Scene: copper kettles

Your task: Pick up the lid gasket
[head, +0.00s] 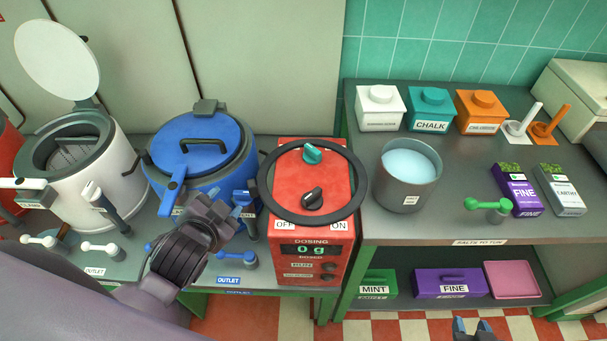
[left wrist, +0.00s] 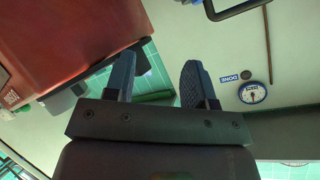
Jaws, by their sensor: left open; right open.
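The lid gasket, a large black ring (head: 361,186), lies on top of the red dosing machine (head: 312,262), around its teal and black knobs. It overhangs the machine's sides. My left gripper (head: 238,205) is open and empty, just left of the ring and apart from it, in front of the blue kettle (head: 222,178). In the left wrist view its open fingers (left wrist: 160,82) have nothing between them. A dark loop at the top edge there is cut off; I cannot tell what it is. My right gripper (head: 473,328) is open at the bottom edge, far from the ring.
A white kettle (head: 100,185) with its lid raised stands left of the blue one. Outlet levers (head: 230,258) stand in front. A grey pot (head: 409,190) stands right of the ring on the dark table (head: 450,225), with lidded boxes behind. The lower shelf holds boxes and a pink tray (head: 512,280).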

